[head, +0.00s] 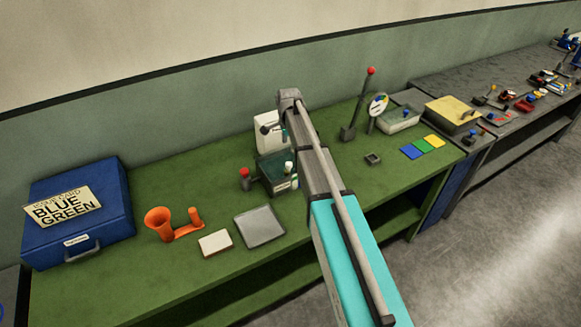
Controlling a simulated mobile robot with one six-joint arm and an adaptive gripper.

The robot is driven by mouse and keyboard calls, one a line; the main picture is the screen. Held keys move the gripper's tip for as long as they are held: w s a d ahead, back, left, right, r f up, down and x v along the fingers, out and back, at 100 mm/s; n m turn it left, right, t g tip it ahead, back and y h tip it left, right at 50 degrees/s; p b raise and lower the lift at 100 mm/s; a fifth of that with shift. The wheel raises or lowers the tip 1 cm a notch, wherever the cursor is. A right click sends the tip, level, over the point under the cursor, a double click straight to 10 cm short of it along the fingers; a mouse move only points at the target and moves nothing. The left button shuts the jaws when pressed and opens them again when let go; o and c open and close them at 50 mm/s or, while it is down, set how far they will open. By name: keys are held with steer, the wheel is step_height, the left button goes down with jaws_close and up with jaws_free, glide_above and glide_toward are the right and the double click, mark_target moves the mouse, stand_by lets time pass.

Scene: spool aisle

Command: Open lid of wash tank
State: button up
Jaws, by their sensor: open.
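A large blue box (82,212) with a closed lid stands on the left of the green bench. It has a front handle (83,252) and a small white label too blurred to read surely; it may be the wash tank. A card (62,208) reading "ISSUE CARD BLUE GREEN" lies on its lid. My arm reaches from the lower right over the bench. My gripper (268,128) is at its far end, near a white container (269,142), well right of the blue box. It is open; its fingers are small and partly hidden.
An orange funnel-like piece (172,225), a pale block (215,243) and a grey plate (259,226) lie between the box and my arm. A dark green unit (272,172) with a red knob stands behind. A red-topped lever (357,105) and lidded containers (452,110) stand right.

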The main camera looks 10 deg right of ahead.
mark_target(289, 163)
steer(key=shift+f+b, duration=4.45)
steer(key=shift+f, duration=0.35)
